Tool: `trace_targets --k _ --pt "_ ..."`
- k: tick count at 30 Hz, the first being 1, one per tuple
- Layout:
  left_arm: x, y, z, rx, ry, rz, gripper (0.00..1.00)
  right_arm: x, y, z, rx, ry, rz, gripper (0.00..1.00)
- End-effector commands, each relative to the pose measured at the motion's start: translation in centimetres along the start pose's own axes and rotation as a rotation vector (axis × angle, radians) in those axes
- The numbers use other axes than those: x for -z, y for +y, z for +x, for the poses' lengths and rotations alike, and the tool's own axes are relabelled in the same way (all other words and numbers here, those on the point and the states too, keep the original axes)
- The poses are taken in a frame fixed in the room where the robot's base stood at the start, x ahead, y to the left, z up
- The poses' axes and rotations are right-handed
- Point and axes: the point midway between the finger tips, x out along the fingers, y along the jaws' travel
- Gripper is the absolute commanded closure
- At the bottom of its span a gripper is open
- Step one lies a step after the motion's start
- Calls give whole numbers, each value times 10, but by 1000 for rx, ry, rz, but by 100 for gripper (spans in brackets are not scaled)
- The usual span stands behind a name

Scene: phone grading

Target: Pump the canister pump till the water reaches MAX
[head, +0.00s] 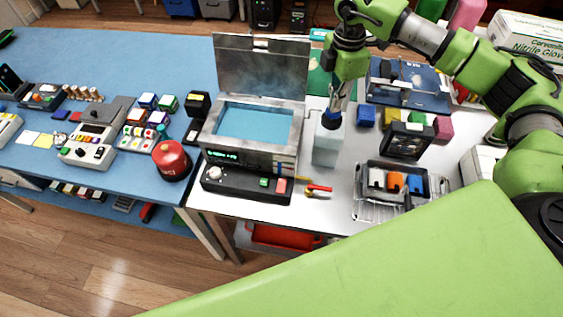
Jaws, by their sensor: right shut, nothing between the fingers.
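The canister pump is most likely the pale translucent square bottle (327,148) with a blue top (330,119), standing upright on the white table right of the open metal tank. My right gripper (337,106) points down right over the blue top, shut with nothing between its fingers. It looks very near or touching the top; I cannot tell which. The metal tank (210,138) has its lid raised and holds blue water (255,124). No MAX mark can be read, and the water level in the bottle is unclear. My left gripper is out of view.
A black control unit (240,190) lies in front of the tank, with a red-and-yellow tool (318,189) beside it. A clear tray (372,210) with coloured blocks and a dark box (405,141) stand to the right. A red canister (171,162) sits on the blue table.

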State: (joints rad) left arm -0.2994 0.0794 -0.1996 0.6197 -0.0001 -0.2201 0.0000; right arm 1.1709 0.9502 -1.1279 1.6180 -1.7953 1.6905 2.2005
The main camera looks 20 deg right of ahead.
Motion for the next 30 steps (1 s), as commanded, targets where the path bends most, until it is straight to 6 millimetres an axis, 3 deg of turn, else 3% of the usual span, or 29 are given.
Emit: trace_targets --k 22,30 --pt "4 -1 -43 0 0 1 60 0 0 -63 1 0 -1 100" --pt "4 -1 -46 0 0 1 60 0 0 -69 0 1 0 100"
